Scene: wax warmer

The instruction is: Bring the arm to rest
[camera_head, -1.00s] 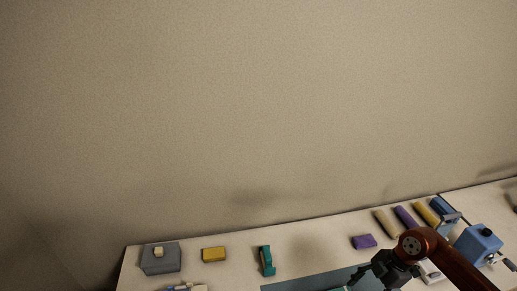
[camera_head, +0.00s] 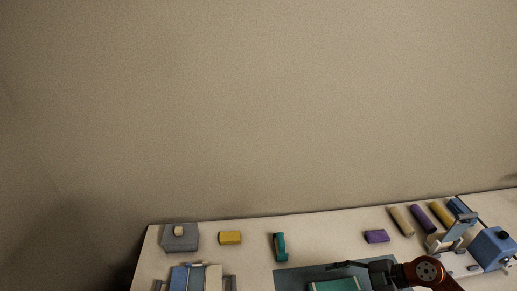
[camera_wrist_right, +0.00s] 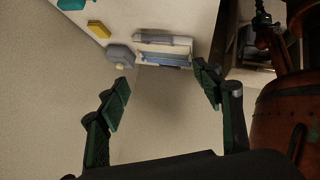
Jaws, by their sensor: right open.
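My right arm comes in at the lower right of the head view, dark red, with its black gripper (camera_head: 345,265) above the grey-blue mat (camera_head: 292,280) and a teal block (camera_head: 335,285). In the right wrist view the right gripper (camera_wrist_right: 165,88) has its green-padded fingers wide apart, with nothing between them but the view of wall and table beyond. The gripper is open and empty. My left gripper is not in view.
On the table stand a grey box (camera_head: 181,238), a yellow block (camera_head: 230,238), a teal tool (camera_head: 280,247), a purple block (camera_head: 377,236), several coloured rolls (camera_head: 422,219) and a blue machine (camera_head: 492,248). A blue-and-cream device (camera_head: 195,279) is at front left. The wall lies behind.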

